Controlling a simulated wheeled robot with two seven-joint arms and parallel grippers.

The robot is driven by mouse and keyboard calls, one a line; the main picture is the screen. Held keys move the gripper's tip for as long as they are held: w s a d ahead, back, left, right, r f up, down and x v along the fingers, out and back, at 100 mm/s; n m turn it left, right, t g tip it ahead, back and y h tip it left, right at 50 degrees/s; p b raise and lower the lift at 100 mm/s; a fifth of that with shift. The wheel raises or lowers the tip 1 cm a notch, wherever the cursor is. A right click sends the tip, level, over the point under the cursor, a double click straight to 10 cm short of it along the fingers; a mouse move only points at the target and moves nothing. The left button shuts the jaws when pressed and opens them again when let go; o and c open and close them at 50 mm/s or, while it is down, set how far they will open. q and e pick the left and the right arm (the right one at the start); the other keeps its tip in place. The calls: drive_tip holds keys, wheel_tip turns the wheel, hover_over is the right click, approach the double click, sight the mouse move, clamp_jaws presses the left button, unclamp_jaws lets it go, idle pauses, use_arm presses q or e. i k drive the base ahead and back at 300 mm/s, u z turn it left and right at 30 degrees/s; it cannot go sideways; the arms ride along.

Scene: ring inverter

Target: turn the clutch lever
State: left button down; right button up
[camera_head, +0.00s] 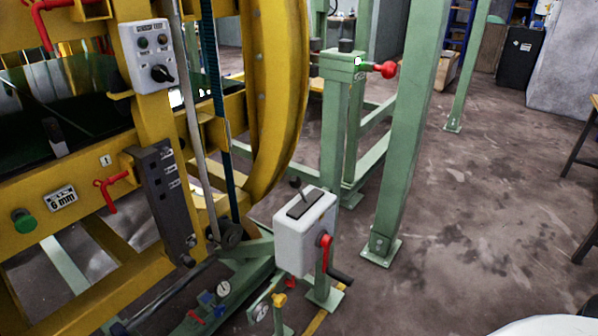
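A light grey box (298,238) stands on a green post low in the middle. A short lever with a dark knob (296,183) sticks up from a black slot plate on its top. A red lever (325,252) hangs on its right side, beside a black crank handle (341,278). No label shows which of these is the clutch lever. Neither of my grippers is in view, and nothing holds the levers.
A yellow ring machine (272,90) fills the left side, with a switch box (149,56) and red handles. A green post (404,130) stands right of the grey box. A red knob (387,69) sticks out behind. Open concrete floor (470,220) lies to the right.

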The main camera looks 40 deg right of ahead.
sight(295, 182)
drive_tip(key=z, duration=1.05)
drive_tip(key=i, duration=0.3)
drive_tip(key=u, duration=0.15)
